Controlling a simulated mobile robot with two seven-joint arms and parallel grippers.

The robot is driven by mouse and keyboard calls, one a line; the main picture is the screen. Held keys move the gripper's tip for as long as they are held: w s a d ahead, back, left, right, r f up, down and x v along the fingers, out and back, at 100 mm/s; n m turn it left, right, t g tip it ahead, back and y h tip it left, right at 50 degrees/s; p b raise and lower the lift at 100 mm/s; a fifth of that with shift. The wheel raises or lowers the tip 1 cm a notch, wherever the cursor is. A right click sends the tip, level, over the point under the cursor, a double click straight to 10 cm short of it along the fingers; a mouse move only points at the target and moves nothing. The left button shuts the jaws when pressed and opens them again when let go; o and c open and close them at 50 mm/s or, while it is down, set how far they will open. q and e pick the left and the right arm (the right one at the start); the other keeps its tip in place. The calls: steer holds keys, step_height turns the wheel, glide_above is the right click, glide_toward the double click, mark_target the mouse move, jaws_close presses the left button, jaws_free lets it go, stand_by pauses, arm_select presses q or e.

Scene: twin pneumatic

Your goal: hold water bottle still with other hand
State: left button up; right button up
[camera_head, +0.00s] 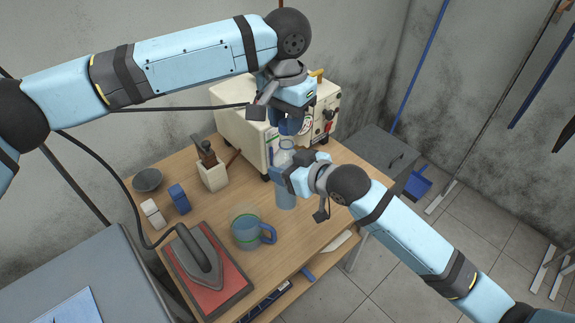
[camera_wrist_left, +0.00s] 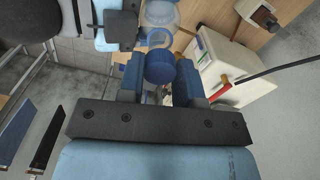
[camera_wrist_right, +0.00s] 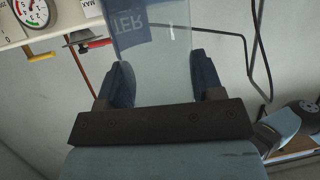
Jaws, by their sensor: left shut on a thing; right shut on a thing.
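The water bottle (camera_head: 286,196), clear and bluish, stands upright at the table's right side. My left gripper (camera_head: 290,124) is above the bottle, shut on a round blue cap (camera_wrist_left: 160,67). In the left wrist view the bottle's neck (camera_wrist_left: 159,38) shows just beyond the cap, and the cap looks apart from it. The fingers partly hide the bottle in the head view.
A cream machine (camera_head: 243,132) with gauges stands close behind the bottle. A mug (camera_head: 246,230) with a blue handle is just left of it. A clothes iron (camera_head: 202,253) rests on a red pad.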

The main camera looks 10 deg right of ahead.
stand_by(0.7)
arm_select(q)
steer(key=shift+f, duration=0.85)
steer(key=shift+f, duration=0.6)
arm_select(e)
jaws_close()
arm_select(q)
steer(key=n, duration=3.3)
steer(key=shift+w, duration=0.1)
